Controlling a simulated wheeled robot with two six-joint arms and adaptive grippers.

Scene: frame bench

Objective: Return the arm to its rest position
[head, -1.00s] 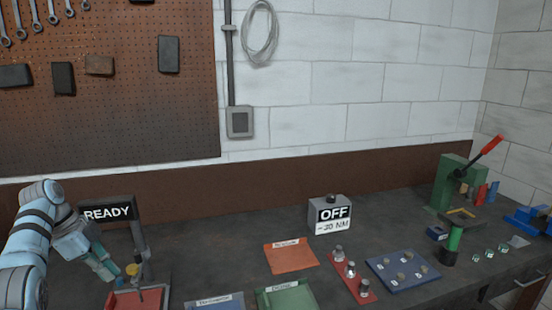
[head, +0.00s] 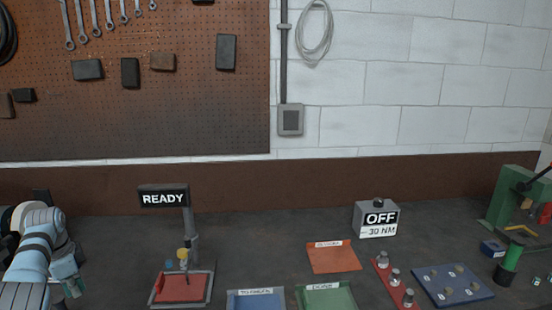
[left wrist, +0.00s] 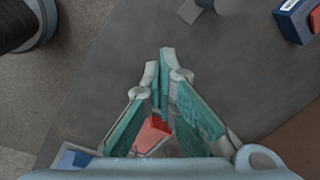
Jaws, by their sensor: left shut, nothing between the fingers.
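My left arm comes in at the left edge of the head view, and its gripper (head: 72,285) is low over the left end of the bench, left of the red-padded fixture (head: 182,288) and apart from it. In the left wrist view the teal-padded fingers (left wrist: 162,62) come together at their tips with nothing held. A red surface (left wrist: 152,135) shows beyond the fingers, partly hidden by them. My right gripper is not in view.
A READY sign (head: 163,198) stands on a post behind the fixture. Blue (head: 256,300), green (head: 327,297) and orange (head: 333,257) trays lie to the right. A green press (head: 512,200) is at far right.

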